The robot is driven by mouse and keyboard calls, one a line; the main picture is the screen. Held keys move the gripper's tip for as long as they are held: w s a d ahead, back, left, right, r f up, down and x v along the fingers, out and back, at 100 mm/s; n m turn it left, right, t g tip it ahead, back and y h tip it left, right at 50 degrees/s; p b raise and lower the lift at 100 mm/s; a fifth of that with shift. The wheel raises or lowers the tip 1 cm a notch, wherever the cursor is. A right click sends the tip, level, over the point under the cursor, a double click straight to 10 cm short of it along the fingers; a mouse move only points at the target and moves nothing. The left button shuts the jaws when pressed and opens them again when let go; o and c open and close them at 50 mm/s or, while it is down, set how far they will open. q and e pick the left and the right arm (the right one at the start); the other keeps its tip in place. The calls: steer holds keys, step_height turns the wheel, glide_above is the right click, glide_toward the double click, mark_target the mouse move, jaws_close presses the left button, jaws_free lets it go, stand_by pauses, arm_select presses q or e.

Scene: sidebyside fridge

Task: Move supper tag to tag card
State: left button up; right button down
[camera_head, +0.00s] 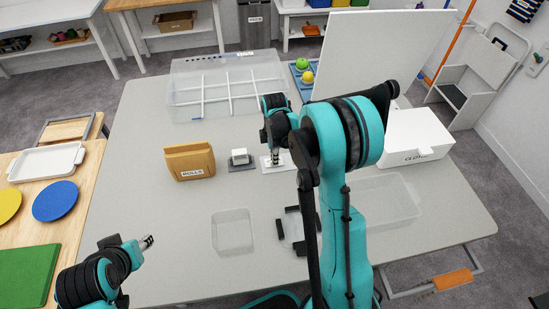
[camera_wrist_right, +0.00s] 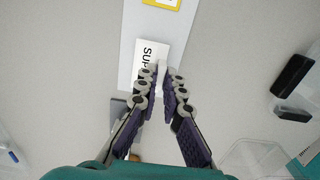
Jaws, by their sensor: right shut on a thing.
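The supper tag (camera_wrist_right: 146,55), a small white piece with dark letters reading "SUP", shows in the right wrist view, the rest of its word hidden by a finger. My right gripper (camera_wrist_right: 160,75) is shut on its edge. The tag is over the pale tag card (camera_wrist_right: 133,22); I cannot tell whether it touches it. The card has a yellow-framed mark (camera_wrist_right: 162,3) at its far end. In the head view the card (camera_head: 285,165) lies on the table, partly hidden by my right arm. My left gripper (camera_head: 147,242) is over the table's left front; its jaw gap is unclear.
A tan "ROLLS" packet (camera_head: 190,162) and a white block (camera_head: 240,157) on a grey pad stand left of the card. A clear divided bin (camera_head: 190,92) is behind. Clear trays (camera_head: 232,231) lie in front. A white box (camera_head: 415,138) is at right.

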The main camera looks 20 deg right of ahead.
steer(key=shift+f, duration=0.25)
steer(key=c, duration=1.6)
jaws_free()
step_height(320, 180, up, 12)
